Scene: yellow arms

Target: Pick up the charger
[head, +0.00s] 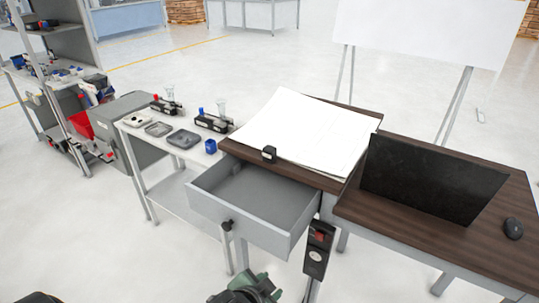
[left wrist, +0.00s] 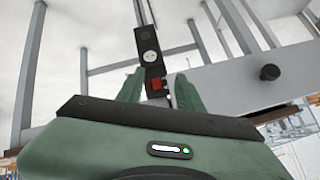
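A small black block (head: 269,153), which may be the charger, sits at the front edge of the dark wooden desk, beside the large white sheets and above the open drawer. The left wrist view shows my left gripper (left wrist: 160,82) with its two green fingers apart. A black power strip (left wrist: 150,50) with a red switch and a round socket shows beyond the fingers; no held object is clear. A green and black gripper part (head: 250,288) shows at the bottom of the head view; its fingertips are not clear. My right gripper cannot be made out.
The grey drawer (head: 262,205) stands pulled out below the desk. The power strip (head: 318,250) hangs at the drawer's right. A black laptop or panel (head: 430,180) and mouse (head: 513,228) are on the right desk. A side table (head: 140,140) holds trays and a blue cup.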

